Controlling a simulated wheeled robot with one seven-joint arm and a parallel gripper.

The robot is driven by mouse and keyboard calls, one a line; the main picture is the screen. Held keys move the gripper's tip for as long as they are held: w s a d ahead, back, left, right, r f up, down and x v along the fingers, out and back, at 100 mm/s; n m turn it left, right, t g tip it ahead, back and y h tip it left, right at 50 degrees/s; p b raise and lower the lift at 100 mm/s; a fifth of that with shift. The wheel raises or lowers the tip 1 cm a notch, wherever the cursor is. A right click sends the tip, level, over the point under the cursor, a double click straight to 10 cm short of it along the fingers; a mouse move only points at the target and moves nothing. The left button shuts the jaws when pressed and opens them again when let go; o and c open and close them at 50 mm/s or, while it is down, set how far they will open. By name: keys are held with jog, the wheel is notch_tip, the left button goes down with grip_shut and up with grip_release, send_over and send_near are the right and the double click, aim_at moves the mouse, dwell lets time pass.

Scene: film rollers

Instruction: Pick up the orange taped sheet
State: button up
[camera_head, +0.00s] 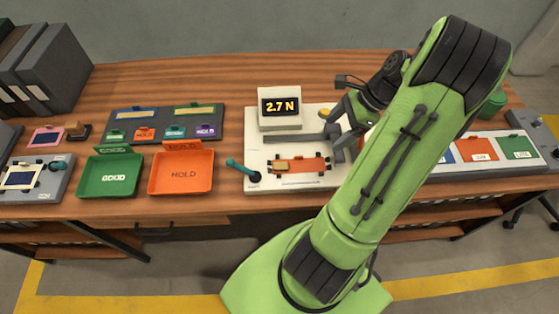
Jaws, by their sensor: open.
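An orange sheet (312,164) lies flat on the white base of the tester, with a tan strip on its left part and dark pieces at its edges. I take it to be the orange taped sheet. My gripper (336,138) is open, above and just behind the right end of this sheet, and looks apart from it. My green arm reaches in from the front and hides part of the tester's right side. Another orange card (478,149) lies in a grey rack at the right.
The tester display (281,107) reads 2.7 N, and a teal-handled tool (241,170) stands left of the sheet. A green GOOD tray (110,175) and an orange HOLD tray (181,172) sit farther left. A grey card board (165,123) lies behind them. Bare wood shows behind the tester.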

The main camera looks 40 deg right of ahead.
jog(key=b, duration=0.4)
send_near(296, 166)
jog(key=shift+f, duration=0.65)
jog(key=b+x, duration=0.2)
jog(key=x, duration=0.3)
jog(key=shift+w+a+f+b, duration=0.1)
jog(key=shift+w+a+b, duration=0.15)
jog(key=shift+a+b, duration=0.1)
jog(key=shift+s, duration=0.1)
jog(key=c, duration=1.2)
